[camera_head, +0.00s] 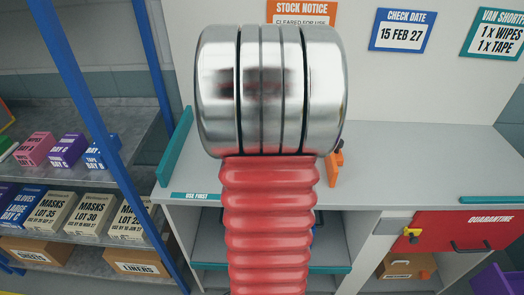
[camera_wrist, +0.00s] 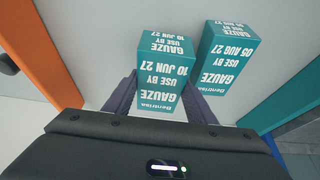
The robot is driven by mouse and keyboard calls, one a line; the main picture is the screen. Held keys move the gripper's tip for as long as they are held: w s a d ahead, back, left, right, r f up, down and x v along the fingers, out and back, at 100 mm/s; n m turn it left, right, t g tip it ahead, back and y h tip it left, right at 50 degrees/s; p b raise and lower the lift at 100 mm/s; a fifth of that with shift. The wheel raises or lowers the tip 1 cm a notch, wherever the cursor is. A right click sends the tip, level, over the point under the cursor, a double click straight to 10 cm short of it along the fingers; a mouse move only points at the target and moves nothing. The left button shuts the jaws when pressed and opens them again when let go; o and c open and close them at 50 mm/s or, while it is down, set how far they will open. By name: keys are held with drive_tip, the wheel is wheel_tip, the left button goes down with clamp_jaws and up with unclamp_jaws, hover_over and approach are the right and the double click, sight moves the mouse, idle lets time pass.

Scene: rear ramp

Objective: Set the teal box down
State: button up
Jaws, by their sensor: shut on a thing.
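In the wrist view a teal gauze box (camera_wrist: 164,75) marked "USE BY 10 JUN 27" sits between the dark fingers of my gripper (camera_wrist: 160,88), which is shut on it. A second teal gauze box (camera_wrist: 228,58), marked "05 AUG 27", stands on the pale surface just right of the held box, with a narrow gap between them. I cannot tell whether the held box touches the surface. In the head view my own arm blocks the middle, and both boxes and my gripper are hidden.
In the wrist view an orange panel (camera_wrist: 48,45) is at left and a teal panel (camera_wrist: 292,92) at right. The head view shows a grey counter (camera_head: 410,160) with a "USE FIRST" label (camera_head: 195,196), a teal divider (camera_head: 176,150), a red quarantine door (camera_head: 470,231) and stocked shelves at left.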

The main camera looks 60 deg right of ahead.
drive_tip(key=shift+f, duration=1.85)
drive_tip(key=o, duration=1.2)
drive_tip(key=shift+f, duration=0.1)
drive_tip(key=v, duration=1.2)
